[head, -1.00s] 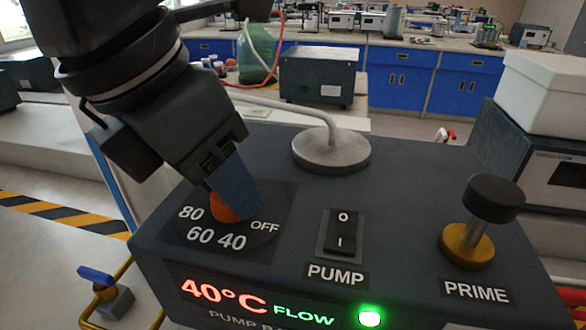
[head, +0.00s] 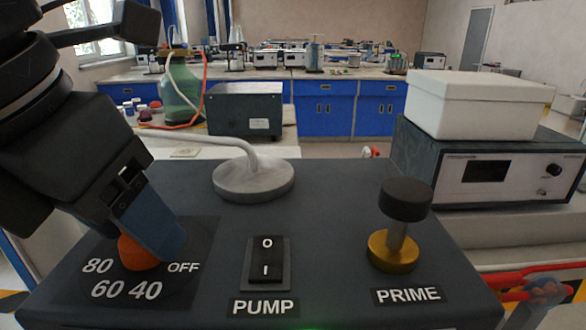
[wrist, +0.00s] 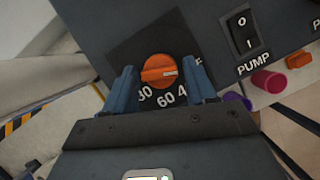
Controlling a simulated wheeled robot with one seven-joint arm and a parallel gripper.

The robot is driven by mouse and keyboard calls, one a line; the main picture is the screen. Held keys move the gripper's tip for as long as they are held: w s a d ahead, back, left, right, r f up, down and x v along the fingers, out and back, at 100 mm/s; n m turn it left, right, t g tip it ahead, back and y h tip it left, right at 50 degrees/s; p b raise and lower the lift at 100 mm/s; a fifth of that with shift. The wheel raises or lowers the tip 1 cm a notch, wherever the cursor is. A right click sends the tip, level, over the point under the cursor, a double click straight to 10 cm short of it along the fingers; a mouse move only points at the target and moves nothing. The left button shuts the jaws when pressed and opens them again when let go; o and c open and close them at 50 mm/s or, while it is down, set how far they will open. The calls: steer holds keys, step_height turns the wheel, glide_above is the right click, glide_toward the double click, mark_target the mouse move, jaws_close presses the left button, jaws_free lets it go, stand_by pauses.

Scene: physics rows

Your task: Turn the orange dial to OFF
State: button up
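The orange dial (head: 137,252) sits at the left of the dark pump box's top, ringed by the labels 80, 60, 40 and OFF. In the wrist view the dial (wrist: 158,68) has a raised bar with a white mark at its right end, towards the 40 and OFF side; I cannot tell exactly which label it meets. My gripper (head: 160,240) is at the dial, with a blue finger hiding part of it in the head view. In the wrist view my gripper (wrist: 160,76) is open, one finger on each side of the dial, with small gaps showing.
The PUMP rocker switch (head: 266,262), the PRIME knob (head: 400,215) and a grey pipe base (head: 253,181) stand on the same box (head: 330,225). A white box (head: 475,105) rests on an instrument (head: 490,165) at right. Red items lie below the box's front edge.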

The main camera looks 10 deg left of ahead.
steer(key=shift+o, duration=1)
steer(key=v, duration=0.7)
steer(key=shift+r, duration=0.4)
steer(key=shift+s, duration=0.1)
